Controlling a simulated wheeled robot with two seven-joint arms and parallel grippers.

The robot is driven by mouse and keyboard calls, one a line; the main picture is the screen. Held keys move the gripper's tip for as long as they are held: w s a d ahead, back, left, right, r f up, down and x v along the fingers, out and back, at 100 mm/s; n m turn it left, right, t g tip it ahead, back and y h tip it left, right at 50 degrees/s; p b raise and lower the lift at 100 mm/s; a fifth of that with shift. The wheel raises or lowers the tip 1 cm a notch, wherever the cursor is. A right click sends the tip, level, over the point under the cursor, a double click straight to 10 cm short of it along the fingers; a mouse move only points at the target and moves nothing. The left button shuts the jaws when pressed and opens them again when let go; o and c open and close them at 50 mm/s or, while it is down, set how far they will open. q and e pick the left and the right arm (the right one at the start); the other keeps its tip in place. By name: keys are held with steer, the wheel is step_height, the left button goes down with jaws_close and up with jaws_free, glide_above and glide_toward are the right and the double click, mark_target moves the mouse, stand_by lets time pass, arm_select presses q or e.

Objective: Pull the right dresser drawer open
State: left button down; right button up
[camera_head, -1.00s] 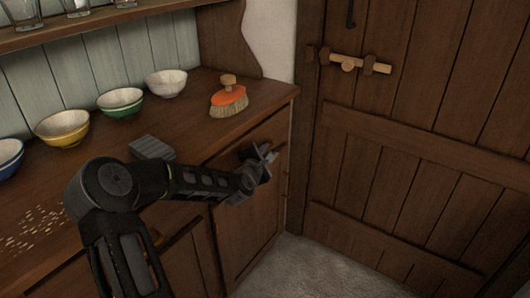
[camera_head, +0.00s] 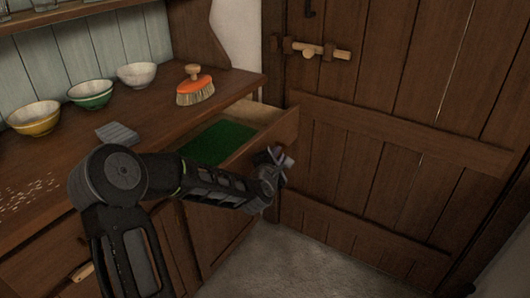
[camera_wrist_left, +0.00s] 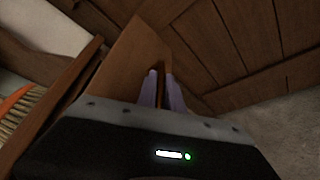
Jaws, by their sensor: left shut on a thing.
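The right dresser drawer (camera_head: 262,139) stands pulled out from the dresser (camera_head: 160,108), with its green-lined inside (camera_head: 218,141) showing. My left gripper (camera_head: 280,162) is at the outer face of the drawer front. In the left wrist view its two fingers (camera_wrist_left: 161,88) are close together against the drawer front (camera_wrist_left: 137,55). They are shut on the drawer's handle, which is mostly hidden between them. My right gripper is in neither view.
A brush (camera_head: 195,88) with an orange top stands on the dresser near its right end. Several bowls, including a white one (camera_head: 137,75), stand along the back. A plank door (camera_head: 390,120) is close on the right. Stone floor (camera_head: 300,255) lies clear below.

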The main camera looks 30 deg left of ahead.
arm_select(q)
steer(key=d, duration=0.6)
steer(key=shift+b, duration=0.35)
steer(key=shift+d, duration=0.1)
steer(key=c, duration=1.5)
jaws_free()
steer(key=p+v, duration=0.1)
steer(key=v, duration=0.6)
steer(key=shift+s+d, duration=0.15)
steer(key=shift+s, duration=0.15)
